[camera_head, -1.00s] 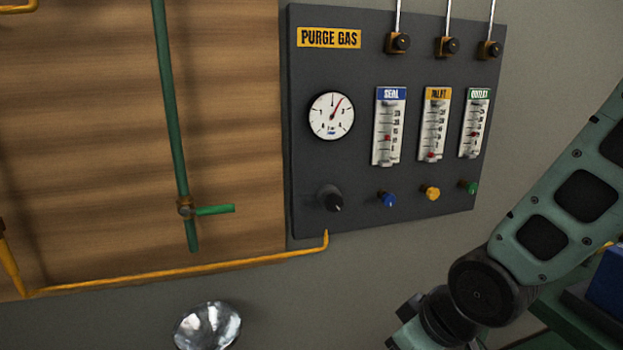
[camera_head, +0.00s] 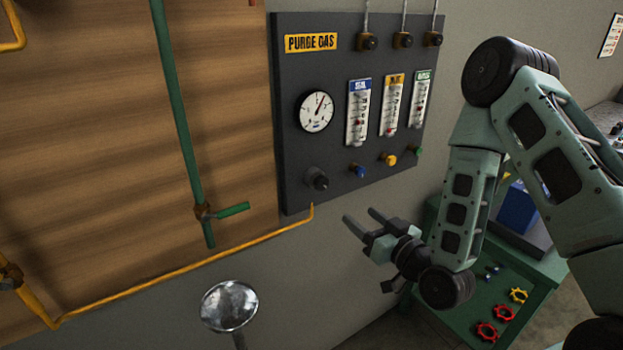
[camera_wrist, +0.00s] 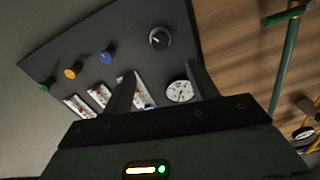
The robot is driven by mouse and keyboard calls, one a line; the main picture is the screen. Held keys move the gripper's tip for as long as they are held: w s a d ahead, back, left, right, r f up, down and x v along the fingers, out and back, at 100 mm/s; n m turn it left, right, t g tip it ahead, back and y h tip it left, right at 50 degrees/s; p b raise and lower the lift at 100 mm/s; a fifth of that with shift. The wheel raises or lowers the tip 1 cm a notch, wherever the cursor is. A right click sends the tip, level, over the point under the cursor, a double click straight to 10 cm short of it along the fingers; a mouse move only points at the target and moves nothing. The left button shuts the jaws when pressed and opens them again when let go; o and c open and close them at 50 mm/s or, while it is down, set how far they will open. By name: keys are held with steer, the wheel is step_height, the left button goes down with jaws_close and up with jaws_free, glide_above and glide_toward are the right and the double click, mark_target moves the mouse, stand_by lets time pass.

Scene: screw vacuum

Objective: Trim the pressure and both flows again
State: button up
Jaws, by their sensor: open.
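The dark purge gas panel (camera_head: 350,25) hangs on the wall in the head view. Three flow tubes stand to the right: blue-labelled seal (camera_head: 358,112), orange-labelled (camera_head: 392,104) and green-labelled outlet (camera_head: 420,99). Under them sit a blue knob (camera_head: 357,171), a yellow knob (camera_head: 390,159) and a green knob (camera_head: 416,151). My gripper (camera_head: 360,220) is open and empty, below and in front of the panel. In the wrist view the black knob (camera_wrist: 160,38) lies beyond the fingers, apart from them.
A wooden panel (camera_head: 90,130) with a green pipe (camera_head: 178,110) and yellow piping (camera_head: 180,266) is at left. A shiny metal dish (camera_head: 229,306) stands below. A green bench (camera_head: 540,275) with red and yellow handwheels is at lower right. The space before the panel is clear.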

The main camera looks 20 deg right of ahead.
mark_target(323, 186)
steer(key=b+x, duration=0.1)
steer(key=b, duration=0.2)
steer(key=b+x, duration=0.2)
steer(key=b, duration=0.2)
steer(key=b+x, duration=0.2)
steer(key=b, duration=0.1)
steer(key=shift+w+f+b, duration=0.25)
steer(key=shift+b, duration=0.05)
steer(key=b, duration=0.2)
steer(key=shift+a+b, duration=0.1)
steer(key=shift+b, duration=0.25)
steer(key=p+x, duration=0.4)
steer(key=x, duration=0.7)
steer(key=shift+w+r, duration=0.2)
steer(key=shift+w, duration=0.2)
steer(key=shift+a, duration=0.1)
steer(key=c, duration=1)
